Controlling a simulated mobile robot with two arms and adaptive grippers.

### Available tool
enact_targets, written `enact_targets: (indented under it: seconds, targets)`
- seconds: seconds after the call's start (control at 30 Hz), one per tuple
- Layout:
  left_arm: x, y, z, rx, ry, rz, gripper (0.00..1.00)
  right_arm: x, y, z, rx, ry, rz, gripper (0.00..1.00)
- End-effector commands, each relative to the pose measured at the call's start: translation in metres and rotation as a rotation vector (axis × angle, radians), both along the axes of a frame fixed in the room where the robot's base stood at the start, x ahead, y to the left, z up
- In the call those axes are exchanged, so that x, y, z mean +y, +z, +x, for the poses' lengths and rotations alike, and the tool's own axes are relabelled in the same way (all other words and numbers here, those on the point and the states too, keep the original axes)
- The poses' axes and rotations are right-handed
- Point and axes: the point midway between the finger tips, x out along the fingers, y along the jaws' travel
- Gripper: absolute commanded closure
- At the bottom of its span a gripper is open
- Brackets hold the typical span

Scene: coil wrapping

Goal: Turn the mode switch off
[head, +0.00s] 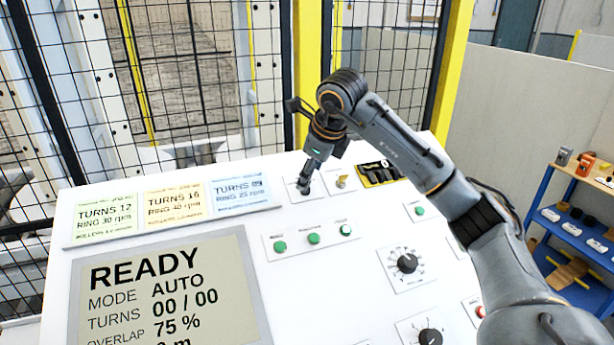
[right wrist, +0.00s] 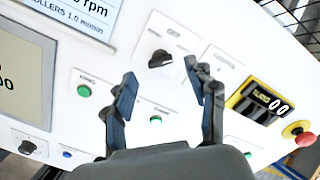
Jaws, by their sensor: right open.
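A black rotary switch (right wrist: 160,58) sits on a small white plate in the upper part of the white panel; its label is too blurred to read. My right gripper (right wrist: 160,74) is open, its two fingers spread to either side below the switch in the right wrist view, with nothing between them. In the head view the right gripper (head: 304,184) points down at the panel and covers most of that switch. The screen (head: 165,295) reads READY, MODE AUTO. My left gripper is not in view.
Green buttons (head: 314,238) and a black dial (head: 407,263) lie nearer on the panel. A yellow-framed counter (right wrist: 262,101) and a red mushroom button (right wrist: 297,130) are to the right. A mesh fence (head: 190,80) stands behind; a blue shelf (head: 570,235) is at far right.

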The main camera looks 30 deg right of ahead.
Motion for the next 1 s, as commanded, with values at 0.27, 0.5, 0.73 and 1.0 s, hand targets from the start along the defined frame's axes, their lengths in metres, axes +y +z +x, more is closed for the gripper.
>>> enact_targets:
  seconds: [0.27, 0.5, 0.73, 1.0]
  targets:
    - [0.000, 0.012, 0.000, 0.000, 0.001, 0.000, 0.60, -0.001, -0.030, 0.016, 0.001, 0.001, 0.000, 0.43]
    - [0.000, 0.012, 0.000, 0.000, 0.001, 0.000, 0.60, -0.002, -0.035, 0.018, 0.000, 0.001, 0.000, 0.43]
    - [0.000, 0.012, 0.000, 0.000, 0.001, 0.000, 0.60, -0.002, -0.035, 0.018, 0.000, 0.001, 0.000, 0.66]
    - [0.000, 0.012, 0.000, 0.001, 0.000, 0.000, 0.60, -0.002, -0.035, 0.018, 0.000, 0.002, 0.000, 0.98]
